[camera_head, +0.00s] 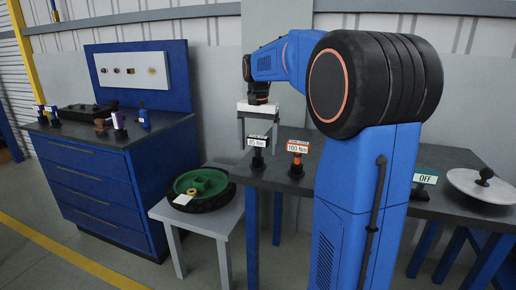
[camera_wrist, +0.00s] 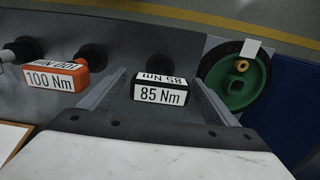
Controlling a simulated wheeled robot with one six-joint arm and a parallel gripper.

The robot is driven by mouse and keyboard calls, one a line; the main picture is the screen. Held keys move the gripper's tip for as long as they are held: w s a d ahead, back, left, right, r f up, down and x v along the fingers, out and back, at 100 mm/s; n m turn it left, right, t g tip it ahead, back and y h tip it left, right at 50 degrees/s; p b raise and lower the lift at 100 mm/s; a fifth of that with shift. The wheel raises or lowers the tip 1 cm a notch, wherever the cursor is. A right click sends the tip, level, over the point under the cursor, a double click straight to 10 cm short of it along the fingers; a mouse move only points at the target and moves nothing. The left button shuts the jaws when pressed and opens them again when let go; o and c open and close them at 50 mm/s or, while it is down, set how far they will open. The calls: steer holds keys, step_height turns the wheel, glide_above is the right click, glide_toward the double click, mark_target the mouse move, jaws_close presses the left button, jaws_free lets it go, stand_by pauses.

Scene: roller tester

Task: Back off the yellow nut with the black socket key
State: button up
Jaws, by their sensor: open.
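The black socket key (camera_head: 258,161) with the 85 Nm label stands upright on the dark bench. In the wrist view its black head (camera_wrist: 161,89) lies between the two fingers. My gripper (camera_head: 258,138) is open and points down over this key, one finger on each side; I cannot tell whether either touches it. The yellow nut (camera_head: 192,192) sits on a green wheel (camera_head: 212,182) with a black tire, lying flat on a low grey stand. The nut also shows in the wrist view (camera_wrist: 242,66), near a white card.
An orange key (camera_head: 297,160) marked 100 Nm stands close to the right of the black key. An OFF sign (camera_head: 425,178) and a pale disc with a black knob (camera_head: 478,187) are farther right. A blue drawer cabinet (camera_head: 105,190) with small tools stands left.

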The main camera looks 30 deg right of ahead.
steer(key=shift+f, duration=0.9)
steer(key=c, duration=1.4)
steer(key=shift+r, duration=0.1)
step_height(320, 180, up, 10)
steer(key=shift+f, duration=0.1)
